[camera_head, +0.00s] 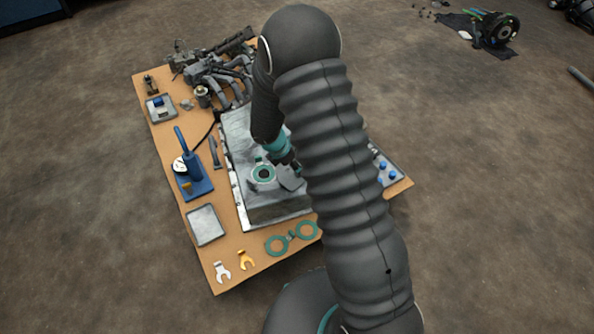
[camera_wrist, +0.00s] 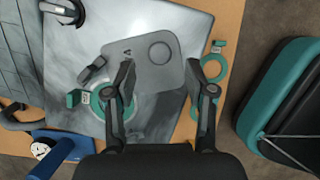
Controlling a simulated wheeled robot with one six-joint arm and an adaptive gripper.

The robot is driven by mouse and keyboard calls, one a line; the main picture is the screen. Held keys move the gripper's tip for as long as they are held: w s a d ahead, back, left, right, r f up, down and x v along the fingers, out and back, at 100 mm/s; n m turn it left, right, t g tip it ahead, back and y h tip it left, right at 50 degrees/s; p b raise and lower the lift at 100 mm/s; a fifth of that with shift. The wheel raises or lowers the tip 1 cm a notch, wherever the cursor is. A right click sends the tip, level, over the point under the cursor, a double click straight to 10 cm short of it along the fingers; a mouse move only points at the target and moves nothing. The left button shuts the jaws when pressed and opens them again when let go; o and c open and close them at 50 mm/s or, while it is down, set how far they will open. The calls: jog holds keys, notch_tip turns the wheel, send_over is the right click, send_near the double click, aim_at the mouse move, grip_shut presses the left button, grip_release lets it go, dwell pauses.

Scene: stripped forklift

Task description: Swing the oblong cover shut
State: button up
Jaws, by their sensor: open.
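The oblong cover is a flat grey plate with rounded ends and a round mark; in the wrist view the cover (camera_wrist: 152,52) lies on the grey metal block. It also shows in the head view (camera_head: 291,181), partly hidden by my arm. Beside it on the block is a teal-rimmed round port (camera_head: 263,174), in the wrist view (camera_wrist: 100,106) partly behind my left finger; the port is uncovered. My gripper (camera_wrist: 158,73) is open, with one finger over the cover's left part and the other near its right edge. I cannot tell whether either finger touches it.
The block (camera_head: 275,215) sits on a brown table (camera_head: 225,280). Two teal rings (camera_head: 290,238) and wrenches lie near its front edge. A blue stand (camera_head: 193,178), a grey tray (camera_head: 206,225) and engine parts (camera_head: 215,70) are left and behind. Open floor surrounds the table.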

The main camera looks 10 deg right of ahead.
aim_at(289, 173)
jog(key=shift+x, duration=2.05)
grip_shut()
